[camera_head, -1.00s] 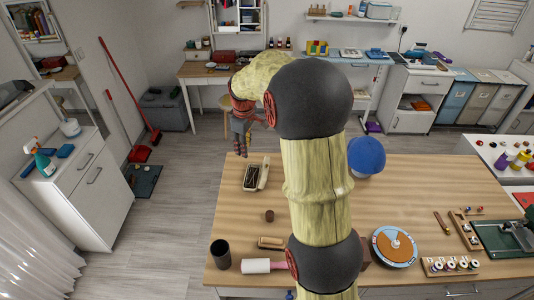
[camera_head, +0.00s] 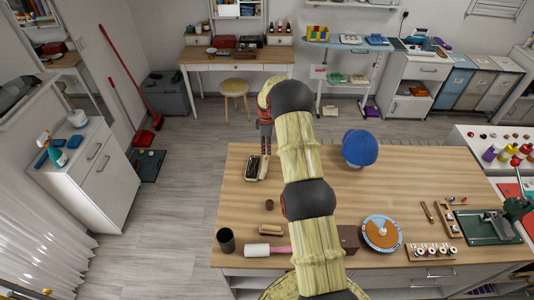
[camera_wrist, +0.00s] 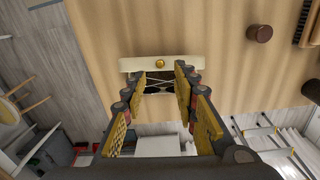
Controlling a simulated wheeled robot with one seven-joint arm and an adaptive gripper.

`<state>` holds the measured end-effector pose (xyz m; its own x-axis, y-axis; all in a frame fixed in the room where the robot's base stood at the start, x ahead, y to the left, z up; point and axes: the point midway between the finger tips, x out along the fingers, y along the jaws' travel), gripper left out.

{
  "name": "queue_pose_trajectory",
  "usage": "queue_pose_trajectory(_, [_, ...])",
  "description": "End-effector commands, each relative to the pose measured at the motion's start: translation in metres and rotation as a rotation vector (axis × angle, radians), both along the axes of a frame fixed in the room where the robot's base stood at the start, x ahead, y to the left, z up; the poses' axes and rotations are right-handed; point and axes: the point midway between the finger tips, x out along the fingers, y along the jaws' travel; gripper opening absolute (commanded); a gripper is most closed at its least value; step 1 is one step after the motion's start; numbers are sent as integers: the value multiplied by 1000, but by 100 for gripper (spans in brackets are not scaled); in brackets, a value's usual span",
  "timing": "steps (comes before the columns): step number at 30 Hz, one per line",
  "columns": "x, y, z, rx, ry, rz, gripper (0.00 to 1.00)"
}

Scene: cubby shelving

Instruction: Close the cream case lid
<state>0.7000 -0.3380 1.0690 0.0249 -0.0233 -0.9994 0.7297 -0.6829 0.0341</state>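The cream case (camera_head: 249,176) stands on the wooden worktable near its left edge, open, with its dark inside showing. Its cream lid (camera_head: 263,168) stands raised along the case's right side. In the wrist view the lid (camera_wrist: 136,65) is a narrow cream bar with a round gold knob, beyond the dark inside crossed by pale lines. My gripper (camera_wrist: 160,84) is open, its yellow-padded fingers on either side of the case opening in that view. No contact is clear. In the head view my gripper (camera_head: 265,137) hangs just behind the case, partly hidden by my arm.
A small brown cup (camera_head: 269,205), a brush (camera_head: 271,230), a dark cup (camera_head: 225,240) and a white roller (camera_head: 257,250) are nearer on the table. A blue round object (camera_head: 360,148) stands right of my arm. Table around the case is mostly clear.

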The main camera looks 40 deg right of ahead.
Motion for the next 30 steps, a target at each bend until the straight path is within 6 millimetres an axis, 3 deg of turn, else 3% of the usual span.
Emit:
queue_pose_trajectory(6, [0, 0, -34, 1, 2, -1, 29])
queue_pose_trajectory(12, [0, -1, -53, 1, 1, -1, 29])
queue_pose_trajectory(23, [1, -1, -59, 0, 0, -1, 29])
queue_pose_trajectory(30, [1, -1, -58, 0, 0, -1, 17])
